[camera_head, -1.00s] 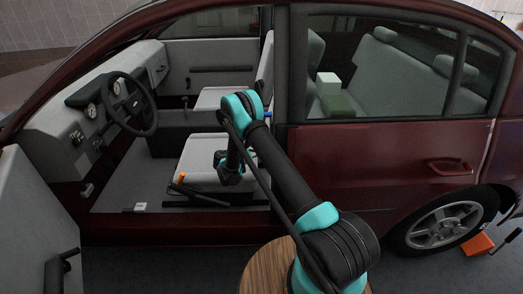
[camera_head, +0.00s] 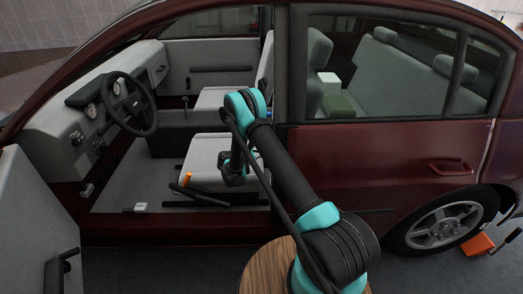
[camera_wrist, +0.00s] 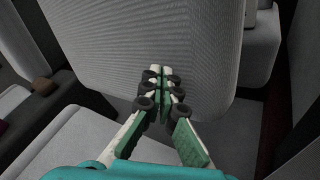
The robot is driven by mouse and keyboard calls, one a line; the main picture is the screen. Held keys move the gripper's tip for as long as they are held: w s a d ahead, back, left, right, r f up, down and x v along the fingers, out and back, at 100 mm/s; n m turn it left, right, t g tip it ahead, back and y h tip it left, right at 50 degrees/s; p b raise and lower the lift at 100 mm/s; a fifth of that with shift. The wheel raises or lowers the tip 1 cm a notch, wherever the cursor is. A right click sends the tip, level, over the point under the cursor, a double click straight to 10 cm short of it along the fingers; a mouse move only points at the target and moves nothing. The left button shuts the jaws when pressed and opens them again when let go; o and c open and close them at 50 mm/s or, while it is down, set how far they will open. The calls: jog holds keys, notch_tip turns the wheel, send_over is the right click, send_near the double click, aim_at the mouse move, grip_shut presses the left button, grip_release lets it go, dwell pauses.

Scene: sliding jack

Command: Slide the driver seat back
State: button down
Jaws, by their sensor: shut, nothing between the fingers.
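The driver seat shows its light grey cushion (camera_head: 207,158) through the open front doorway in the head view. Its backrest (camera_wrist: 185,35) fills the upper middle of the wrist view, with part of the cushion (camera_wrist: 75,150) at lower left. My gripper (camera_wrist: 164,73) is shut, its fingertips together at the front face of the backrest with nothing between them. They look to be touching it. In the head view my arm hides the gripper's fingertips and part of the seat.
The steering wheel (camera_head: 133,103) and dashboard are left of the seat. The door pillar (camera_head: 281,70) and closed rear door (camera_head: 390,160) stand to the right, close to my arm. The open front door (camera_head: 35,220) is at far left. Floor shows in front of the seat.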

jog(key=s+a, duration=0.3)
jog(key=a, duration=0.5)
jog(key=shift+s, duration=0.2)
dwell(0.3)
